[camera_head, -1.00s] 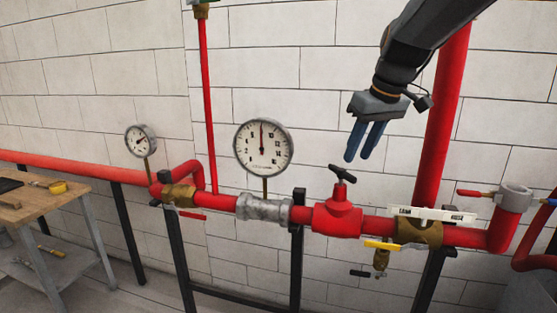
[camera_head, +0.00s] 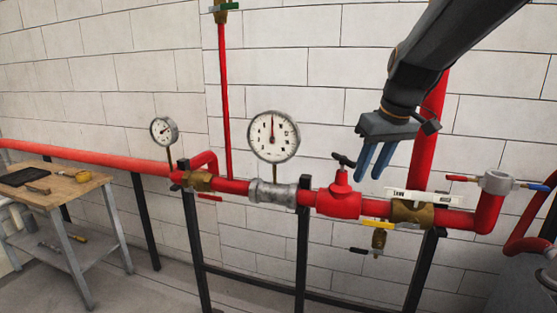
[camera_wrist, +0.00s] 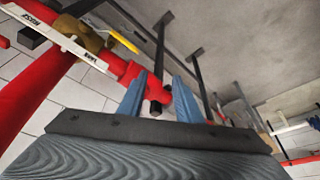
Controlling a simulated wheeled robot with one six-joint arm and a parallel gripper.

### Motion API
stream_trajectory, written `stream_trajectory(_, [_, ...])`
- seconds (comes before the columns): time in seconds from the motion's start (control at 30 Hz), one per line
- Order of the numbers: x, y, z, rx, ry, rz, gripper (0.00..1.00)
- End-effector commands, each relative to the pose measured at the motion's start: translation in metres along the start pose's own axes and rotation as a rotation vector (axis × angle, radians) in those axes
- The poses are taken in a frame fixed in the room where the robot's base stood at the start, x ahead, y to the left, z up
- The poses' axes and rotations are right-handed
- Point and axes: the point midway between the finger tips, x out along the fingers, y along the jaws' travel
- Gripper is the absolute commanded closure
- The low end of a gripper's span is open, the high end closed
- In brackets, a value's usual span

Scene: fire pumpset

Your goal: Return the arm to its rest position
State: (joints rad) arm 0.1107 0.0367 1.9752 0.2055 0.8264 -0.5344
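My gripper (camera_head: 371,170) hangs from my dark arm at the upper right in the head view, its two blue fingers pointing down. The fingers stand apart with nothing held between them, as the wrist view also shows (camera_wrist: 160,78). In the head view they overlap the wall just right of the black handle (camera_head: 343,160) of the red valve (camera_head: 338,202). In the wrist view the red valve (camera_wrist: 132,70) and its black handle (camera_wrist: 155,108) show beyond the fingers. I cannot tell the exact distance, and no contact is visible.
A red pipe run with a large gauge (camera_head: 273,136), a small gauge (camera_head: 163,131) and a brass valve with a white labelled bar (camera_head: 430,198) crosses the wall. A vertical red pipe (camera_head: 429,140) rises behind my arm. A wooden workbench (camera_head: 62,192) stands left. Floor shows below.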

Motion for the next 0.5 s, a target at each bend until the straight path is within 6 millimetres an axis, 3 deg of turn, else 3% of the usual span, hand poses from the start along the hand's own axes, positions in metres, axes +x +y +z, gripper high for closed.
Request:
stream_trajectory(0.27, [0.054, -0.019, 0.059, 0.092, -0.072, 0.019, 0.69])
stream_trajectory(0.37, [0.077, -0.029, 0.092, 0.136, -0.105, 0.032, 0.69])
stream_trajectory(0.5, [0.114, -0.049, 0.154, 0.209, -0.161, 0.053, 0.69])
